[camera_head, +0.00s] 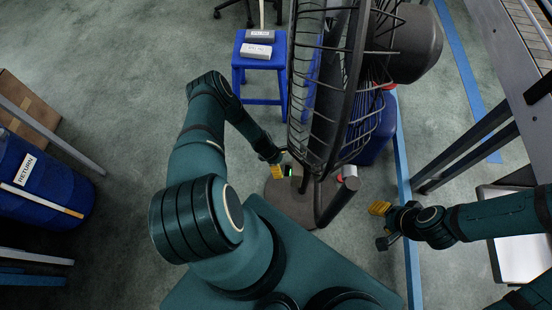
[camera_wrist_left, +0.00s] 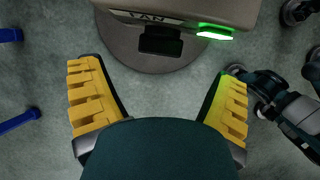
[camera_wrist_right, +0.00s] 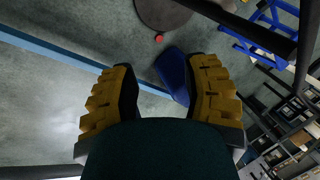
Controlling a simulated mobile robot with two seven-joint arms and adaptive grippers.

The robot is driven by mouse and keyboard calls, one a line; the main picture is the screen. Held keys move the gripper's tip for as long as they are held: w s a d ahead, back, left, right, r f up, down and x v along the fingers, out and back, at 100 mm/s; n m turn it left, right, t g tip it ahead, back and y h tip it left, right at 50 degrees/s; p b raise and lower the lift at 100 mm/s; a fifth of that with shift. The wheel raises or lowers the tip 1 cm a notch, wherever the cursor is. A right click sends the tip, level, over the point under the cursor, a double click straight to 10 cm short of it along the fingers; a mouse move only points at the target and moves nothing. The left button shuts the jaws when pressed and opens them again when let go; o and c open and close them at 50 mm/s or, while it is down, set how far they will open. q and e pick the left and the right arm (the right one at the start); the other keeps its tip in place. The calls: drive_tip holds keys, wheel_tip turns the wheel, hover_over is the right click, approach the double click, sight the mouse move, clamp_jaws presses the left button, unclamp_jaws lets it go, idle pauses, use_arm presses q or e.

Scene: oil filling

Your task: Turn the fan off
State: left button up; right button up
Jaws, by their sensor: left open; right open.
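The fan (camera_head: 330,90) is a large black caged fan on a post with a round dark base (camera_head: 300,208). Its control box (camera_wrist_left: 190,12), marked FAN, shows at the top of the left wrist view with a dark switch (camera_wrist_left: 160,42) and a lit green lamp (camera_wrist_left: 215,32). My left gripper (camera_head: 277,170) is beside the box, low by the fan; its open yellow fingers (camera_wrist_left: 158,80) are empty and apart from the switch. My right gripper (camera_head: 378,222) is open and empty, right of the fan base, also seen in its wrist view (camera_wrist_right: 162,85).
A blue stool (camera_head: 258,65) with grey and white boxes stands behind the fan. A blue drum (camera_head: 40,190) labelled RETURN is at the left. A blue container (camera_head: 378,130) stands behind the fan at its right. A metal table (camera_head: 505,50) is at the right. Floor at left centre is clear.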

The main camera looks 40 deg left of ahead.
use_arm(q)
drive_tip(key=shift+v, duration=2.7)
